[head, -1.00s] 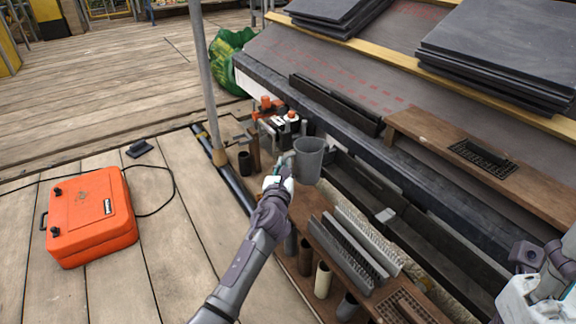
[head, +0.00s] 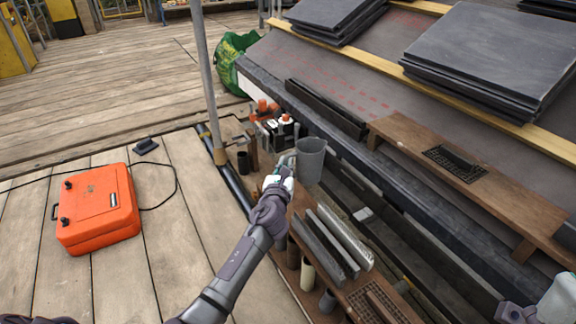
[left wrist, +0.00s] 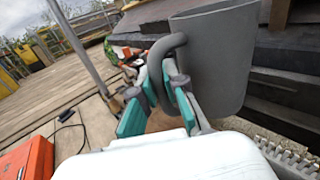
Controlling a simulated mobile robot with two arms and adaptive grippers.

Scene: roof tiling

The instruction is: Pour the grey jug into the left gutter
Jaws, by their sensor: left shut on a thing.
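The grey jug (head: 311,163) is held up near the far end of the dark gutter (head: 345,192) below the roof edge. It looks about upright, with its open top facing up. My left gripper (head: 284,172) is shut on its handle, on the jug's left side. In the left wrist view the teal fingers close around the handle (left wrist: 165,55), with the jug's wall (left wrist: 215,60) to the right. The jug hides part of the gutter, and its contents cannot be seen. Part of my right arm shows at the lower right of the head view; its fingers are out of frame.
A shelf board (head: 300,205) with grey strips (head: 335,240) and several tubes lies below the jug. A vertical pole (head: 205,80) stands to its left. Slate stacks (head: 490,60) lie on the roof. An orange case (head: 97,208) sits on the open deck.

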